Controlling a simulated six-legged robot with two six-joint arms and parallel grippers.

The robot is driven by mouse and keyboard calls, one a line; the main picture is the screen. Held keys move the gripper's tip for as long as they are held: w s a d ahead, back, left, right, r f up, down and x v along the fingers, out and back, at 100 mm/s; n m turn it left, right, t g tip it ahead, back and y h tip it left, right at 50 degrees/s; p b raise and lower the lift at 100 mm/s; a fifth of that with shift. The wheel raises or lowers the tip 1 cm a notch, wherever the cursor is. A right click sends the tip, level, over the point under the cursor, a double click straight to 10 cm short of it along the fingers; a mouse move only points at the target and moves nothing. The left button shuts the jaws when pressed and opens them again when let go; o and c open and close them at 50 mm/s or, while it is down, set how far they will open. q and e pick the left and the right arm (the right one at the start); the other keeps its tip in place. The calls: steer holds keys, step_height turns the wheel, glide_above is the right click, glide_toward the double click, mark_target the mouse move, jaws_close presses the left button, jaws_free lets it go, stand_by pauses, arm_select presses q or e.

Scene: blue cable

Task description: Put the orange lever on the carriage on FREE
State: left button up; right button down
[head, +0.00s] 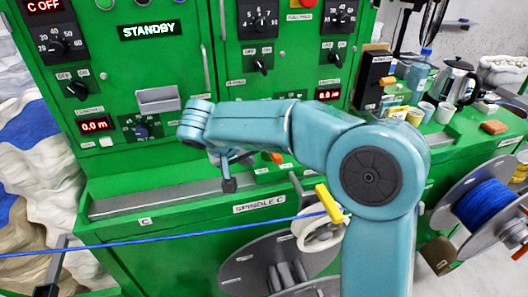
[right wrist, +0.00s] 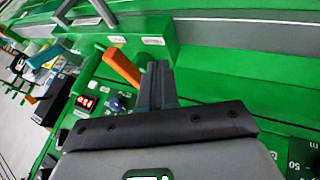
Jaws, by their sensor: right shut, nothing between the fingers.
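The orange lever (right wrist: 122,68) shows in the right wrist view, slanting just left of my fingers. Two small white labels lie beyond it, too blurred to read. In the head view only a small orange piece (head: 276,158) shows under my right forearm, likely the same lever. My right gripper (right wrist: 157,88) is shut and empty beside the lever; I cannot tell whether it touches it. In the head view its dark fingertips (head: 229,185) hang over the green bench ledge. The carriage is mostly hidden behind my arm. My left gripper is not seen.
A blue cable (head: 170,238) runs taut across the front to a yellow clip (head: 328,203). A reel (head: 280,270) sits below. The green panel (head: 190,60) with knobs rises behind. Cups (head: 424,112) and a kettle (head: 455,82) stand at the right, above a blue cable spool (head: 482,207).

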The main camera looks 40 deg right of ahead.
mark_target(275, 156)
steer(key=d, duration=0.1)
steer(key=s+d, duration=0.1)
steer(key=d+p, duration=0.1)
steer(key=shift+s+d, duration=0.25)
steer(key=shift+d, duration=0.05)
steer(key=shift+s+d, duration=0.1)
steer(key=s+n+t+b, duration=0.1)
steer(key=b, duration=0.1)
steer(key=d+n+t+b, duration=0.1)
steer(key=n+b, duration=0.1)
steer(key=shift+s+d+f+y, duration=0.3)
steer(key=shift+s+y, duration=0.05)
steer(key=shift+y, duration=0.05)
steer(key=shift+s+d+r+b, duration=0.15)
steer(key=shift+d+b, duration=0.05)
steer(key=shift+b, duration=0.1)
steer(key=shift+a+r, duration=0.1)
steer(key=shift+r, duration=0.05)
